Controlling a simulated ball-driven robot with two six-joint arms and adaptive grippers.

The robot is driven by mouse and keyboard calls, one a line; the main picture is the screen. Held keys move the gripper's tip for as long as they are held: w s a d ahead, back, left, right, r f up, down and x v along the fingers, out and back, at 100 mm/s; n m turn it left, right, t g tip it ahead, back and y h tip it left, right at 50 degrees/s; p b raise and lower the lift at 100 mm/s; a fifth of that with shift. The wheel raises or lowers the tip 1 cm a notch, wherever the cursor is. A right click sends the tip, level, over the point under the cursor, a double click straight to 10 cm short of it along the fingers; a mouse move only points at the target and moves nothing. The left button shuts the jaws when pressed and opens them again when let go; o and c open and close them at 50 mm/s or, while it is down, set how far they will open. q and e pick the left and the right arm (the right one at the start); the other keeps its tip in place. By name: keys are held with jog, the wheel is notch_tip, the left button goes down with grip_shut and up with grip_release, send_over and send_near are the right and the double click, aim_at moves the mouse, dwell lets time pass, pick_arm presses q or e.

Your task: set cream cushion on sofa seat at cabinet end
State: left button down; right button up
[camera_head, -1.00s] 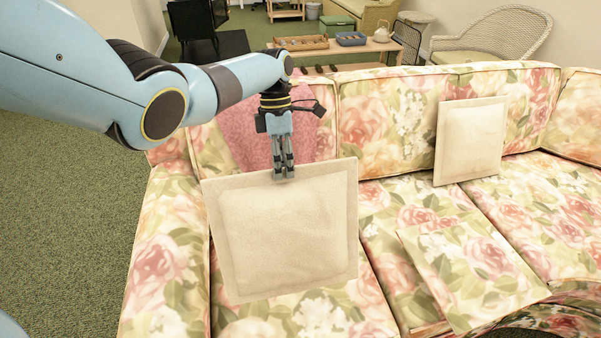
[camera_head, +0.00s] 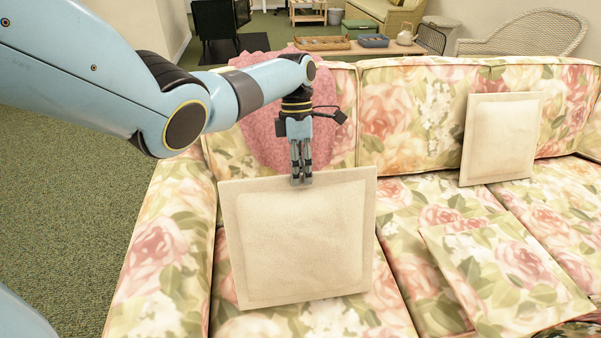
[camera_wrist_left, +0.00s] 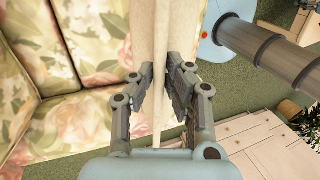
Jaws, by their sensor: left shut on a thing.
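A cream cushion (camera_head: 298,240) hangs nearly upright over the left seat of the flowered sofa (camera_head: 165,235), in front of its backrest. My left gripper (camera_head: 301,180) is shut on the middle of its top edge. In the left wrist view the cushion (camera_wrist_left: 158,60) runs edge-on between my left gripper's fingers (camera_wrist_left: 161,85). I cannot tell whether its lower edge touches the seat. A second cream cushion (camera_head: 500,138) leans against the backrest further right. A white cabinet with drawers (camera_wrist_left: 270,145) shows at the lower right of the left wrist view. My right gripper is not in view.
A pink rounded cushion or throw (camera_head: 262,128) is on the backrest behind my gripper. A flowered cushion (camera_head: 505,275) lies on the seat at the right. A low table (camera_head: 365,48) with trays and a teapot stands behind the sofa.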

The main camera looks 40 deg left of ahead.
pick_arm(q)
jog(key=c, duration=1.3)
grip_release()
jog(key=shift+f, duration=0.1)
jog(key=shift+o, duration=0.2)
jog(key=v, duration=1.2)
